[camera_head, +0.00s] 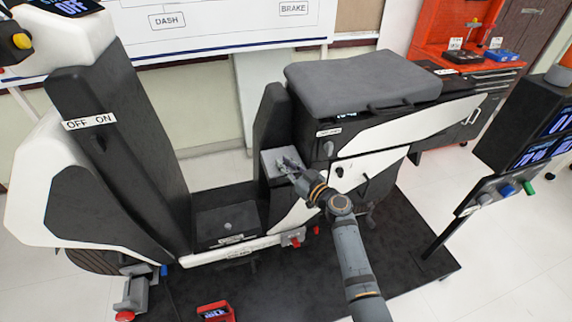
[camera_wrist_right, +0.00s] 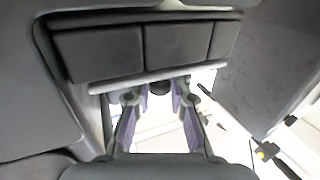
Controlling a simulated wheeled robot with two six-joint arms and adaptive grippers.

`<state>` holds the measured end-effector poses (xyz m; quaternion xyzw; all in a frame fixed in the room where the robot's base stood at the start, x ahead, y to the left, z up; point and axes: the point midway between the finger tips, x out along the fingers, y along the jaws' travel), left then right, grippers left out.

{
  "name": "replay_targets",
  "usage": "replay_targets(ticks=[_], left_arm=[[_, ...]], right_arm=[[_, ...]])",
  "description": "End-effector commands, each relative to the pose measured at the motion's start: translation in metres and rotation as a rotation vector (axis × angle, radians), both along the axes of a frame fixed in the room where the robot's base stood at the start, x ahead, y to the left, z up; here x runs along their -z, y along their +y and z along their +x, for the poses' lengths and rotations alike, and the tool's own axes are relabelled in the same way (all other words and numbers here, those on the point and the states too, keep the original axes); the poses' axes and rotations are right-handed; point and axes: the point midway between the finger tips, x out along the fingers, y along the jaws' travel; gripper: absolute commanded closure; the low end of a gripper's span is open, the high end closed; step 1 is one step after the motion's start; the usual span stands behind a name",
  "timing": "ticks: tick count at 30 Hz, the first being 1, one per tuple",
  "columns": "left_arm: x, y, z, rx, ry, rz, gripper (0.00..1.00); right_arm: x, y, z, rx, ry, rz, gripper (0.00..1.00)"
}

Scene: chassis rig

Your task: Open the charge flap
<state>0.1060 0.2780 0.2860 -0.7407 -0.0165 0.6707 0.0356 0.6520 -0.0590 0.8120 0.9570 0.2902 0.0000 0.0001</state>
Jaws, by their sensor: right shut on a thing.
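A light grey panel, apparently the charge flap (camera_head: 270,164), is on the front side of the seat section of the scooter-like rig, beside a dark upright pad. My right gripper (camera_head: 290,165) reaches it from the lower right, fingers at its right part. The gripper is shut on its edge or handle; the fingers hide the exact contact. In the right wrist view, my right gripper (camera_wrist_right: 160,92) has its two purple-padded fingers under a grey bar (camera_wrist_right: 150,84) below a dark recess (camera_wrist_right: 145,52). How far the flap stands open cannot be told.
The grey seat (camera_head: 362,82) overhangs just above and right of the gripper. The tall dark front column (camera_head: 115,150) is at left. A post with a display (camera_head: 530,125) stands at right. A red tool cabinet (camera_head: 440,30) is behind. The black mat (camera_head: 400,260) has free room.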

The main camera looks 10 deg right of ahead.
Motion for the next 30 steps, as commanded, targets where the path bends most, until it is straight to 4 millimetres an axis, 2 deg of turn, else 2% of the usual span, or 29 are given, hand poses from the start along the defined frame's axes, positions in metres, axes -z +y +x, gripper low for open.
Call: replay_targets(ticks=[4,8,18,22,25,30], left_arm=[[-0.004,0.0,0.0,0.0,0.001,0.0,0.6],[-0.021,0.0,-0.001,0.0,0.001,0.0,0.6],[-0.106,0.0,-0.001,0.0,0.001,0.0,0.6],[-0.132,0.0,-0.001,0.0,0.001,0.0,0.6],[-0.145,0.0,-0.001,0.0,0.001,0.0,0.6],[-0.152,0.001,0.0,0.0,0.0,0.0,0.6]], right_arm=[[-0.002,0.0,0.0,0.0,0.008,-0.002,1.0],[-0.01,0.0,0.001,0.0,0.04,-0.009,1.0],[-0.041,0.001,0.009,0.0,0.255,-0.054,1.0],[-0.049,0.002,0.015,0.001,0.351,-0.073,1.0],[-0.052,0.003,0.019,0.001,0.417,-0.086,1.0],[-0.053,0.004,0.026,0.002,0.491,-0.1,1.0]])
